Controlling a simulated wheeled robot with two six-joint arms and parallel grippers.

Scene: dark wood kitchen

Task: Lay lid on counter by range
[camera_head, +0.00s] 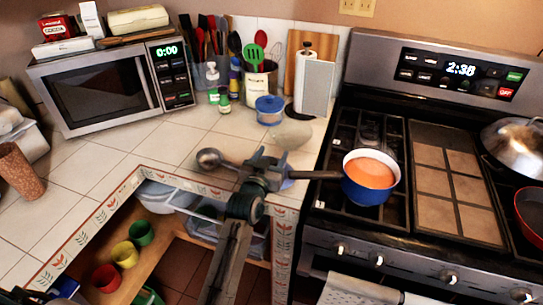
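A pale, greyish oval thing (292,134) that looks like a lid lies flat on the tiled counter (180,150), close to the left side of the range. A blue pot (370,188) with orange contents stands uncovered on the range's left front burner. Its dark handle points left, toward the counter edge. My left gripper (270,154) is over the counter's front edge, just nearer than the pale lid and apart from it. Its two fingers look spread, with nothing seen between them. My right gripper is not in view.
A ladle (208,158) lies left of my gripper. A domed metal cover (514,146) is at the range's right. The middle left counter is clear.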

